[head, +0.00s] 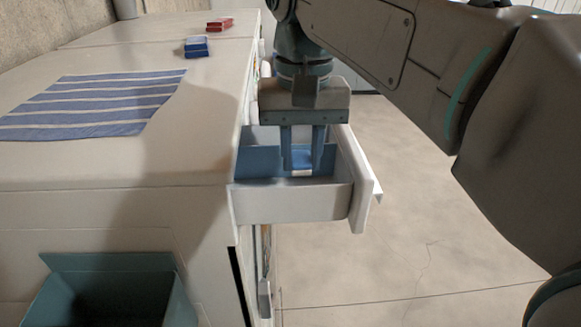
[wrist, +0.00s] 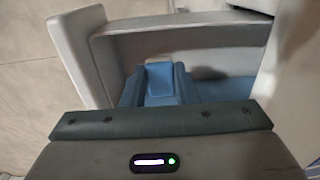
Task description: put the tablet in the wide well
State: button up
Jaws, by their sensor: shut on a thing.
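My gripper (head: 302,168) points straight down into an open pale drawer (head: 290,204), its fingertips below the drawer's rim. It is shut on a small blue and white piece, which I take as the tablet (head: 302,158). The tablet also shows between the fingers in the wrist view (wrist: 159,80). The drawer has blue-lined inside parts; a blue wall (head: 258,161) stands left of the fingers in the head view. In the wrist view, a blue floor (wrist: 212,90) extends right of the fingers. The tablet's underside and the borders between wells are hidden.
The white counter (head: 110,165) is left of the drawer, with a striped blue cloth (head: 95,103), a blue box (head: 197,47) and a red box (head: 220,24). An open teal bin (head: 115,265) is at the lower left. Bare floor (head: 420,215) lies to the right.

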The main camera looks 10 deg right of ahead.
aim_at(301, 159)
jog(key=shift+f, duration=2.75)
jog(key=shift+f, duration=0.15)
jog(key=o, duration=0.9)
jog(key=shift+o, duration=0.2)
notch_tip(301, 159, up, 12)
jog(key=shift+r, duration=0.15)
